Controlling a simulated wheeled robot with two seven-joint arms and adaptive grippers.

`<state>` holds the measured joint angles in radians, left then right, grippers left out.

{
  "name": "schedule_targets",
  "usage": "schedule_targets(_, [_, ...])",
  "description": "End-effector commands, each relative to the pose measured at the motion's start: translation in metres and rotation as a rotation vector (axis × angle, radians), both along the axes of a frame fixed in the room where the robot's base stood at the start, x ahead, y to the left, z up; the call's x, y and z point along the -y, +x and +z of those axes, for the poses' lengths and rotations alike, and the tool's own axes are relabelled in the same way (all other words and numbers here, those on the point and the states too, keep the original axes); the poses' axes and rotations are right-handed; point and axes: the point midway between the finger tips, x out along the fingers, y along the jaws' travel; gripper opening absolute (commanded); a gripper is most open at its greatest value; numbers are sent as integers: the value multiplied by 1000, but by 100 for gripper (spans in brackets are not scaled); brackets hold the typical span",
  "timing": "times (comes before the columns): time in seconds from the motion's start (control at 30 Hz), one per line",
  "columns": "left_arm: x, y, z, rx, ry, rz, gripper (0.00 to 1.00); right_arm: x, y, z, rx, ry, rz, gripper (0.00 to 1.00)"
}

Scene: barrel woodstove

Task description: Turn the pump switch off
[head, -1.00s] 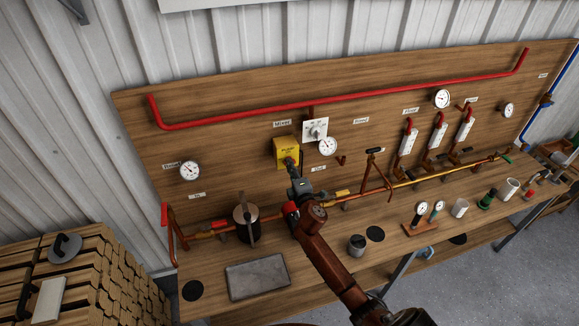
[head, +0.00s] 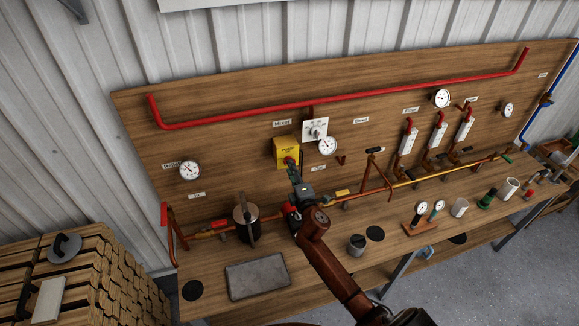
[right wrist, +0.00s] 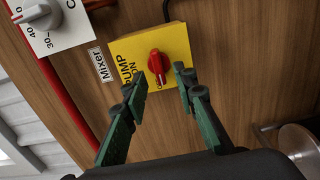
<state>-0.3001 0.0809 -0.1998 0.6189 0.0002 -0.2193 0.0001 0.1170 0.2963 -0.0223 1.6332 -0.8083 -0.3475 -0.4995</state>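The pump switch is a yellow box (head: 283,147) on the wooden panel, with a red knob (head: 289,161) on its front. In the right wrist view the box (right wrist: 176,38) reads "PUMP" and "ON", and the red knob (right wrist: 157,66) stands upright in the picture. I cannot tell for certain which setting it points to. My right gripper (head: 293,172) is just in front of the box. Its green fingers (right wrist: 156,84) are open and empty, one on each side of the knob, with visible gaps. My left gripper is not in view.
A white dial box (head: 315,130) and a round gauge (head: 327,146) sit right of the switch. A red pipe (head: 340,94) runs above. A lidded pot (head: 245,216) and copper pipes stand below. A grey tray (head: 257,277) lies on the bench.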

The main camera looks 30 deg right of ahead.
Motion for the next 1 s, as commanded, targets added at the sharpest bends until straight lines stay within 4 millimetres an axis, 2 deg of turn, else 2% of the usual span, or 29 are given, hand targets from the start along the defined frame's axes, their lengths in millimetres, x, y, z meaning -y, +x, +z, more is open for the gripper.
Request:
schedule_targets(0.2, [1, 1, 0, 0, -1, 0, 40, -11, -47, -2, -3, 0, -1, 26])
schedule_targets(0.43, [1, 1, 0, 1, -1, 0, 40, -19, -81, -1, -1, -1, 0, 26])
schedule_targets(0.6, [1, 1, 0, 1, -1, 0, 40, -21, -90, 0, -1, 0, -1, 26])
schedule_targets(1.0, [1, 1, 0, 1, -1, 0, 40, -21, -90, 0, 0, -1, -1, 26])
